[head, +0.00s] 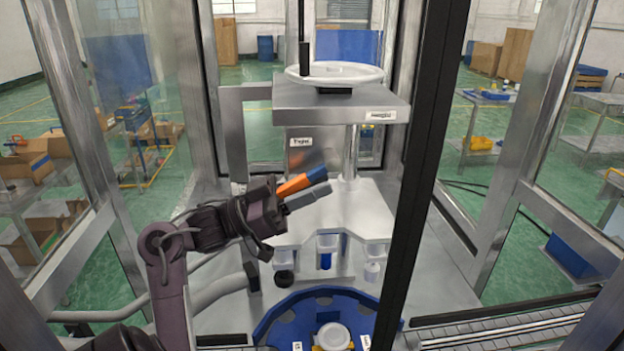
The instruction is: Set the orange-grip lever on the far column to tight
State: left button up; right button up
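The far column (325,145) is a shiny metal block under a thick grey plate. A small white label on it seems to read "Tight". An orange piece (294,185), which looks like the lever's grip, shows in front of the column's lower part, tilted up to the right. My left gripper (319,184) is at this piece, with grey fingers pointing right. One finger lies just below and in front of the orange. I cannot tell whether the fingers close on it. The lever's pivot is not clear. My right gripper is not in view.
A white round disc (334,73) sits on the grey plate (341,99). A blue round table (280,332) is at the bottom. A dark frame post (414,190) stands right of centre. Metal posts and glass panels enclose the machine. A conveyor (500,331) lies at the lower right.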

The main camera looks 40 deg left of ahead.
pick_arm(q)
jog(key=shift+d, duration=0.1)
jog(key=shift+w, duration=0.1)
grip_shut()
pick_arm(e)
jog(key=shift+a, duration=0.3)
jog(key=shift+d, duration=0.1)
pick_arm(q)
jog(key=shift+s+r+g+y, duration=0.1)
jog(key=shift+s+g+y, duration=0.1)
jog(key=shift+g+y, duration=0.25)
jog(key=shift+s+a+r+g+y, duration=0.25)
jog(key=shift+a+g+y, duration=0.1)
jog(key=shift+g+y, duration=0.4)
jog(key=shift+s+g, duration=0.1)
jog(key=shift+g, duration=0.4)
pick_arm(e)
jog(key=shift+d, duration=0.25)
pick_arm(q)
jog(key=shift+f, duration=0.1)
